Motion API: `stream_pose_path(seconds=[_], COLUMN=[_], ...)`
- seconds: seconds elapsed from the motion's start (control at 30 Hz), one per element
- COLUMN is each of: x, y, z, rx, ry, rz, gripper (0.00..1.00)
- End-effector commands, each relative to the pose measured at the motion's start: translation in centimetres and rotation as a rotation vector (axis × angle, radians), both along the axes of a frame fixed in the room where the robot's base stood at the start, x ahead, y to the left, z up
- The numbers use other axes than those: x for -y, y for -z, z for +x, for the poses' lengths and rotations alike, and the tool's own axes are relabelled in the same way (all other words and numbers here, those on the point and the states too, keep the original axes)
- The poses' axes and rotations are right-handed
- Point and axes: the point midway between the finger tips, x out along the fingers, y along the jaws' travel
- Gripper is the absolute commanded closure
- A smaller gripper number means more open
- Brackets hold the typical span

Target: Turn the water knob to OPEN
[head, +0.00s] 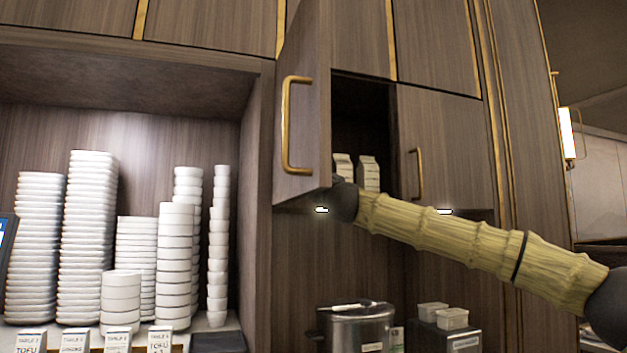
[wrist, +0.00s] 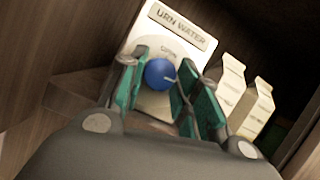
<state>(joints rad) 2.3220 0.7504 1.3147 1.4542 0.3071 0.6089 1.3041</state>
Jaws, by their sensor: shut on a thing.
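In the wrist view a white panel labelled URN WATER (wrist: 180,28) carries a round blue water knob (wrist: 158,74). The word OPEN shows just above the knob, and a small pale mark on the knob points to the right. My gripper (wrist: 163,88) has its teal finger pads on the left and right of the knob and is shut on it. In the head view the knob and gripper are hidden; my arm reaches to the opening of a wall cabinet behind its open door (head: 301,115).
White cartons (head: 369,174) stand inside the cabinet, close to the right of my gripper in the wrist view. A closed door (head: 445,150) is to the right. Stacked white dishes (head: 88,235) fill the left alcove. A metal pot (head: 356,328) stands below.

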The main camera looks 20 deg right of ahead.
Motion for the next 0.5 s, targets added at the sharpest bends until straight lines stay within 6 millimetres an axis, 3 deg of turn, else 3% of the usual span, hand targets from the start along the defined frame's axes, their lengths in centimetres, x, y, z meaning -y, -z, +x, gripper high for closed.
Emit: stream_pose_path(seconds=[0.5], x=[0.33], y=[-0.57], z=[-0.04], rx=[0.014], ry=[0.003], rz=[-0.357], gripper=[0.92])
